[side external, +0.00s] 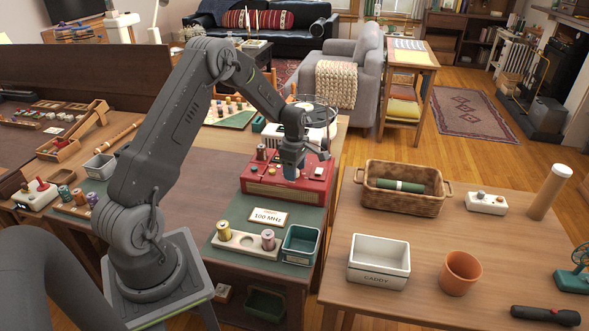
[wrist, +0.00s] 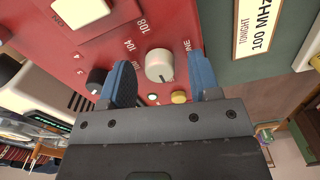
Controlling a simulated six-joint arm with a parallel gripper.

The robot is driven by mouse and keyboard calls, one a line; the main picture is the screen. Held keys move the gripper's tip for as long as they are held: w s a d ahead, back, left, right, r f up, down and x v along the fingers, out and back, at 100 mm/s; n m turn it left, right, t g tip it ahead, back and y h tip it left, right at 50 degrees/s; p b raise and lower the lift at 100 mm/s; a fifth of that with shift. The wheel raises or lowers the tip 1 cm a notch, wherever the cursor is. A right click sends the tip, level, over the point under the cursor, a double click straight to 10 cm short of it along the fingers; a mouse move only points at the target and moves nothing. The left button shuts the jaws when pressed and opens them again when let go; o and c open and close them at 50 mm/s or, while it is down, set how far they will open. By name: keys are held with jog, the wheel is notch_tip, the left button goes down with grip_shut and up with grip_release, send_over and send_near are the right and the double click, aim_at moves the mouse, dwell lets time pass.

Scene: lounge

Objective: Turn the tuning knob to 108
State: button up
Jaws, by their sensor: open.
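The red radio (side external: 262,193) stands on the table below my gripper (side external: 291,174). In the wrist view its red panel (wrist: 112,52) shows the cream tuning knob (wrist: 159,62), with printed numbers including 104 and 108 beside it. A small dark mark shows on the knob's lower edge; the exact setting cannot be told. My gripper (wrist: 161,70) is open, its two blue fingers on either side of the knob with gaps showing. I cannot tell how far above the panel the fingertips are. In the side view the knob is hidden by my gripper.
A card reading 100 MHz (side external: 268,217) lies before the radio. A spool holder (side external: 246,244) and green bin (side external: 301,244) stand nearer. On the panel, a dark knob (wrist: 96,80) and yellow button (wrist: 179,97) sit close to the fingers. A wicker basket (side external: 403,198) stands right, on another table.

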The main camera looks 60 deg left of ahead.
jog(key=c, duration=0.9)
